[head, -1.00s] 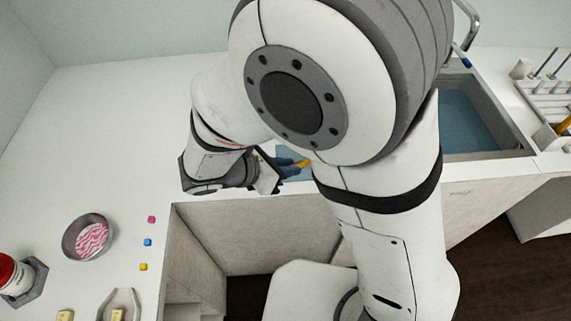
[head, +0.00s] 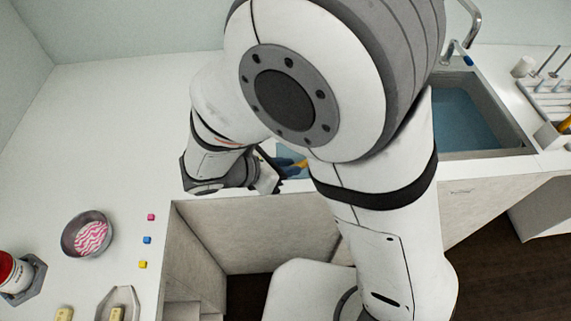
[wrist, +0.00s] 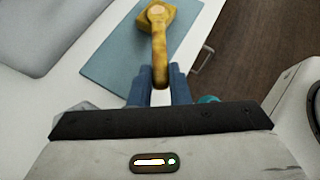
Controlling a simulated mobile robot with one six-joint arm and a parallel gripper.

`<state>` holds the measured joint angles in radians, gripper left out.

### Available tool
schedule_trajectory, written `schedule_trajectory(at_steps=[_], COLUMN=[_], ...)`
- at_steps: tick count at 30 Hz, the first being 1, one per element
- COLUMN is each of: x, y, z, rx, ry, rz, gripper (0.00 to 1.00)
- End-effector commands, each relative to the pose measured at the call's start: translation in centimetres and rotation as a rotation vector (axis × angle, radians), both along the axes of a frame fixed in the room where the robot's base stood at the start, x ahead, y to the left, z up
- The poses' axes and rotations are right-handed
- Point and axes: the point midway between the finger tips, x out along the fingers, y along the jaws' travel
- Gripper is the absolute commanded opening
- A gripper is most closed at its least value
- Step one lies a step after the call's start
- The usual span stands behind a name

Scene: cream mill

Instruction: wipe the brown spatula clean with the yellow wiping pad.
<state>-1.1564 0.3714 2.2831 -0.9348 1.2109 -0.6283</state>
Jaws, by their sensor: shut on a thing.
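My gripper (wrist: 160,84) is shut on the handle of the brown spatula (wrist: 159,50), which looks golden brown in the wrist view. The handle points away from my blue fingers, and the rounded head lies at the top of the view. The yellow wiping pad (wrist: 172,19) shows around and under that head, above the blue mat (wrist: 110,60). I cannot tell whether head and pad touch. In the head view my gripper (head: 291,169) is low over the counter beside my arm, with a little yellow showing at its tips; the arm hides most of this spot.
A sink (head: 465,118) with a faucet lies to the right, and a rack (head: 550,95) beyond it. A grey bowl (head: 85,235), small coloured cubes (head: 147,240) and a red-and-white can (head: 10,272) stand at left. A teal thing (wrist: 208,99) is partly hidden behind my gripper. The back-left counter is clear.

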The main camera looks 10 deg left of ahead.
Motion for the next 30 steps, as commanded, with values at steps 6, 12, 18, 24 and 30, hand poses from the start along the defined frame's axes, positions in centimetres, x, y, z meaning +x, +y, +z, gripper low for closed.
schedule_trajectory(at_steps=[6,12,18,24,30], x=[0.0,0.0,-0.4,-1.0,-1.0], y=[0.0,0.0,0.4,1.0,0.9], z=[-0.1,-0.1,-0.1,0.0,0.0], rx=[0.000,0.000,0.001,0.002,0.001], ry=[0.001,0.001,0.002,0.001,0.001], rz=[-0.001,-0.001,0.000,0.001,-0.002], gripper=[0.00,0.00,0.00,0.00,0.00])
